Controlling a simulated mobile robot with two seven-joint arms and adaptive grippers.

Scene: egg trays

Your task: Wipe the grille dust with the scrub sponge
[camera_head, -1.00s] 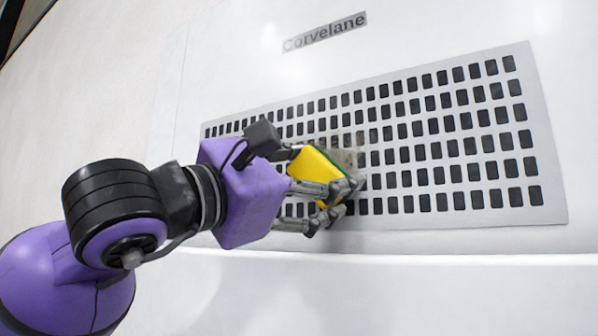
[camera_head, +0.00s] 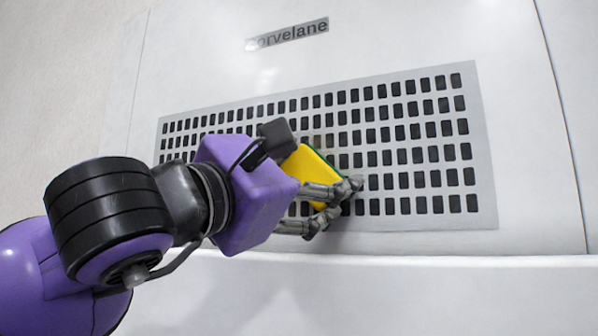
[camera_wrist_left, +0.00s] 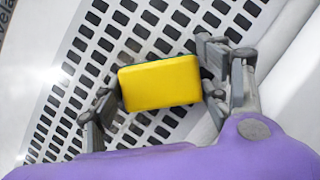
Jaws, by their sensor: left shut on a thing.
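A yellow scrub sponge (camera_head: 308,174) with a thin green layer is at the lower middle of the grille. It fills the centre of the left wrist view (camera_wrist_left: 160,84), its green side toward the grille. My left gripper (camera_head: 335,203) is shut on the sponge, with fingers on both sides of it. The grille (camera_head: 485,190) is a pale plate with rows of dark slots. Only a faint greyish smudge of dust (camera_head: 321,141) shows just above the sponge. The grille behind the sponge and hand is hidden. Whether the sponge touches the grille is hard to tell. My right gripper is not in view.
A white ledge (camera_head: 430,285) runs below the grille. The right part of the grille is unobstructed.

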